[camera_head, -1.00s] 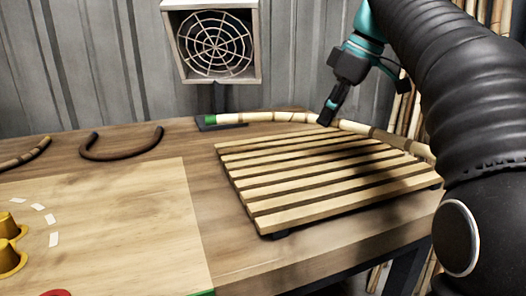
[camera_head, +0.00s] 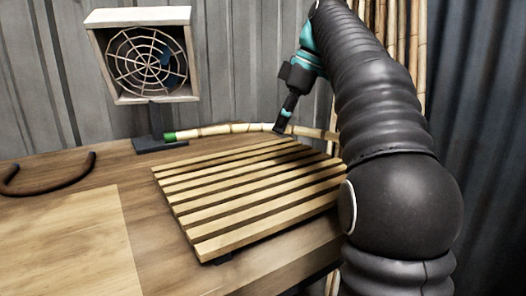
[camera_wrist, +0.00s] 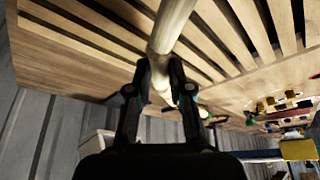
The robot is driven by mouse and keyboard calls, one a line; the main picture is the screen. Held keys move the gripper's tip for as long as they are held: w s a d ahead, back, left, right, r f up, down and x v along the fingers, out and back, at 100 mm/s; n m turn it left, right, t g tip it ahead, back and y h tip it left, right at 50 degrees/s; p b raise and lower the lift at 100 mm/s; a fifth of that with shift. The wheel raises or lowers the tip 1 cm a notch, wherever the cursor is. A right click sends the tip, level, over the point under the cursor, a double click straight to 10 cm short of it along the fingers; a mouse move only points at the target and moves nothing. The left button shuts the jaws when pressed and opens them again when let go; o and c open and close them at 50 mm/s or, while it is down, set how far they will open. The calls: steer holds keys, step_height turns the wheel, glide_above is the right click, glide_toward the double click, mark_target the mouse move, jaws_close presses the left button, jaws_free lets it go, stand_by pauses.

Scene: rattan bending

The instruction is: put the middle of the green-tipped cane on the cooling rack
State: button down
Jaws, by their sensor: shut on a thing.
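The green-tipped cane (camera_head: 238,128) is a pale, slightly curved stick with darker bands. Its green tip (camera_head: 169,136) points left, near the fan stand. My gripper (camera_head: 281,127) is shut on the cane at its middle stretch, by the back edge of the cooling rack (camera_head: 225,194). In the wrist view the cane (camera_wrist: 172,25) runs between the fingers of my gripper (camera_wrist: 163,72), with the rack slats (camera_wrist: 222,30) behind it. The cane's right end is hidden behind my arm. I cannot tell whether the cane touches the rack.
A boxed fan (camera_head: 146,60) on a dark stand (camera_head: 158,130) is at the back left. A dark bent cane (camera_head: 48,184) lies on the wooden table (camera_head: 150,215) at the left. Upright canes (camera_head: 408,60) lean at the back right. A pale board (camera_head: 65,250) lies front left.

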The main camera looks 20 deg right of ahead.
glide_above(256, 159)
steer(key=d, duration=0.2)
steer(key=f, duration=0.3)
steer(key=shift+s+a+f, duration=0.2)
steer(key=shift+s+f, duration=0.15)
steer(key=shift+f+b, duration=0.4)
steer(key=shift+f, duration=1.65)
steer(key=shift+f, duration=0.2)
steer(key=c, duration=1.1)
jaws_free()
steer(key=shift+o, duration=0.2)
steer(key=shift+r, duration=0.1)
steer(key=shift+r, duration=0.25)
steer(key=v, duration=0.7)
steer(key=shift+p, duration=0.4)
